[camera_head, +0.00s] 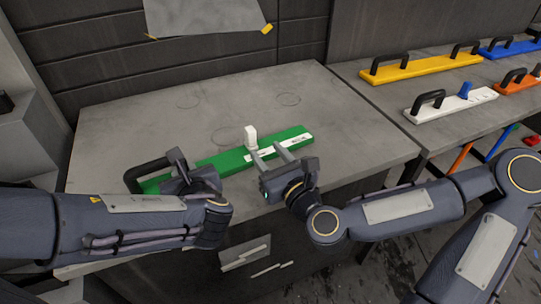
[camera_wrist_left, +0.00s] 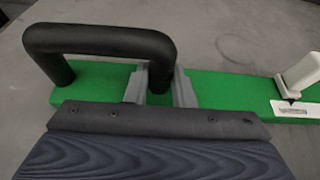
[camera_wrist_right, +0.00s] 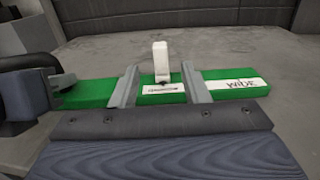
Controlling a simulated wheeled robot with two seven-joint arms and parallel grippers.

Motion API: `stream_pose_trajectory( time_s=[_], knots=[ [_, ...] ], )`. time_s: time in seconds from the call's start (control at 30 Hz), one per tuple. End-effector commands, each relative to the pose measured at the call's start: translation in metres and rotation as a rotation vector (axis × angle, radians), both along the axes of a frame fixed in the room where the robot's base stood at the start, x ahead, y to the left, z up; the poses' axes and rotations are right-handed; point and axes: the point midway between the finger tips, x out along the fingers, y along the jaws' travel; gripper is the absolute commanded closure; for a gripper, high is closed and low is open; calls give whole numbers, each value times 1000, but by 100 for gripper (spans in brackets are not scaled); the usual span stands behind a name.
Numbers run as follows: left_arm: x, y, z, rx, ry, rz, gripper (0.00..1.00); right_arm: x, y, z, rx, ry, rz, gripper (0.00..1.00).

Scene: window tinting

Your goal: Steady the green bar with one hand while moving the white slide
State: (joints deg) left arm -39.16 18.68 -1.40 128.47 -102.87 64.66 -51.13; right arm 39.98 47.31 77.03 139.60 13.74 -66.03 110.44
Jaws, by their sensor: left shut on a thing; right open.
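The green bar (camera_head: 230,160) lies on the grey table, with a black handle (camera_wrist_left: 110,42) at its left end. The white slide (camera_head: 250,138) stands upright near the bar's middle; it also shows in the right wrist view (camera_wrist_right: 160,62). My left gripper (camera_wrist_left: 160,85) is shut on the black handle, at the handle's right leg. My right gripper (camera_wrist_right: 158,85) is open, its two fingers reaching over the bar on either side of the white slide, apart from it. In the head view, the right gripper (camera_head: 268,154) is just in front of the slide.
A second table at the right holds a yellow bar (camera_head: 420,68), a white bar (camera_head: 450,106) with a blue slide (camera_head: 465,90), a blue bar (camera_head: 508,49) and an orange bar (camera_head: 518,84). The grey table (camera_head: 350,125) is clear around the green bar.

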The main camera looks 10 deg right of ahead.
Motion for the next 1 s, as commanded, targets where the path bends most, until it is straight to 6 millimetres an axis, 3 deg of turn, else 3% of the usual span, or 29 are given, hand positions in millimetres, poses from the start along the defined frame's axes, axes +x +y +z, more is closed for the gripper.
stream_pose_trajectory(
  time_s=[0.43, 0.47, 0.6, 0.83, 1.0],
  knots=[
    [1, 0, 2, -2, -5, 1, 100, -4, -2, 0, 0, 0, 0, 58],
    [1, 0, 2, -2, -5, 1, 74, -4, -2, 0, 0, 0, 0, 58],
    [0, 0, 1, -2, -4, 0, 56, -4, -2, 0, 0, 0, 0, 58],
    [0, 0, 1, 0, -1, 0, 51, -4, -2, 0, 0, 0, 0, 58],
    [0, 0, 0, 0, -1, 0, 30, -4, -2, 0, 0, 0, 0, 58]
  ],
)
